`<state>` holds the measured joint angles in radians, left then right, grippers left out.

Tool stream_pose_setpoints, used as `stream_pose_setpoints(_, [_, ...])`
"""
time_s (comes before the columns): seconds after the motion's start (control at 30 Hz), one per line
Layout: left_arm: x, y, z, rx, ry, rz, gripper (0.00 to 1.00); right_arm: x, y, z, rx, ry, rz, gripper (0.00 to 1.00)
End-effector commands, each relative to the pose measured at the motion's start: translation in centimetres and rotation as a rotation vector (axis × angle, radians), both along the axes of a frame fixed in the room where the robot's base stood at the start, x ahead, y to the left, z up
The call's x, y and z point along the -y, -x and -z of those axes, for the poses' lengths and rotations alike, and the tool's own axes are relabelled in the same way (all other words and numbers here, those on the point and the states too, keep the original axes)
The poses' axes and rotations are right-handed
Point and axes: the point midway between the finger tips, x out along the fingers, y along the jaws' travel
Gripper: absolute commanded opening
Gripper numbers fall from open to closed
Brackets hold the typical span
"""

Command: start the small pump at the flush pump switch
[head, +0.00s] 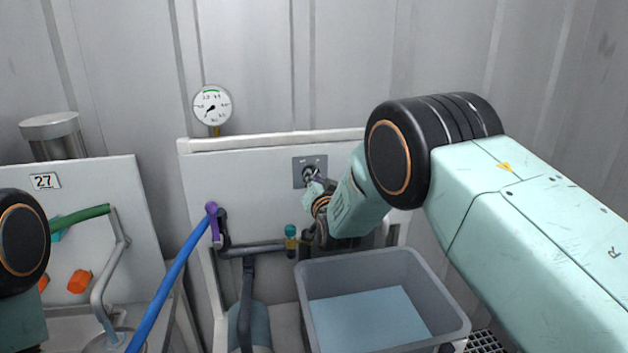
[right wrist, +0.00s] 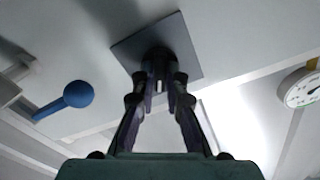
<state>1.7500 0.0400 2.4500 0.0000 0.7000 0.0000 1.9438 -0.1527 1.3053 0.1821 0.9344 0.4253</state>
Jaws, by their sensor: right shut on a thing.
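The flush pump switch is a dark round knob (head: 308,171) on a square grey plate (head: 298,180), set on a white upright panel. In the right wrist view the knob (right wrist: 158,60) stands out from the dark plate (right wrist: 190,52). My right gripper (head: 314,179) reaches it from the lower right. In the right wrist view the fingers (right wrist: 159,82) are closed in on both sides of the knob and hold it. The fingers partly cover the knob, so its pointer cannot be read. My left gripper is outside the view.
A grey tub (head: 447,290) with bluish liquid stands below the switch. A round gauge (head: 212,105) sits above the panel's left end. A blue hose (head: 170,278) with a purple fitting runs at left. A panel marked 27 (head: 100,220) stands further left.

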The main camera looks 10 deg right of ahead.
Motion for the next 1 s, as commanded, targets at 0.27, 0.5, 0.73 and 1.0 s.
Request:
stream_pose_setpoints(0.27, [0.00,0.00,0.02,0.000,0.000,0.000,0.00,-0.04,-0.17,-0.53,0.011,-0.057,-0.001,0.00])
stream_pose_setpoints(0.5, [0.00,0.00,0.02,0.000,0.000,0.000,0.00,-0.05,-0.18,-0.57,0.011,-0.064,-0.001,0.00])
stream_pose_setpoints(0.73, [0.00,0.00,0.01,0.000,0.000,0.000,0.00,-0.06,-0.19,-0.60,0.012,-0.063,-0.002,0.16])
stream_pose_setpoints(1.0, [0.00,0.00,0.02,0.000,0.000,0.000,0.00,-0.02,-0.19,-0.59,0.012,-0.062,-0.001,0.39])
